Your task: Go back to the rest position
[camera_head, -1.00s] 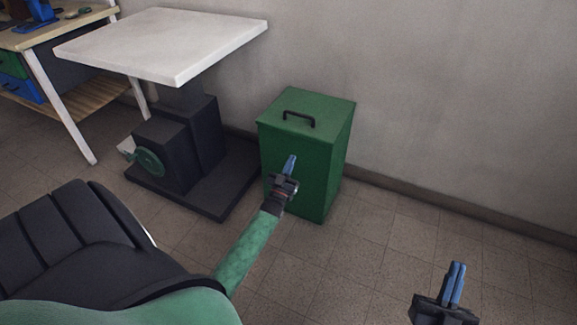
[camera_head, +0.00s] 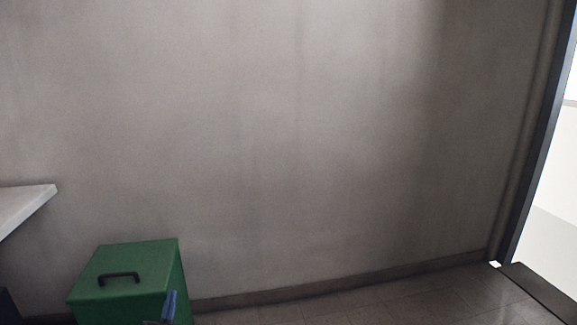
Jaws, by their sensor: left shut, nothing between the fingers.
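The box has a closed lid with a black handle (camera_head: 119,278) on top. My right gripper is out of the picture.
A white table top (camera_head: 22,205) juts in at the left edge. A bare grey wall (camera_head: 300,140) fills the middle. Tiled floor (camera_head: 400,303) is clear at the bottom right. A dark-framed opening (camera_head: 535,140) with bright light stands at the right.

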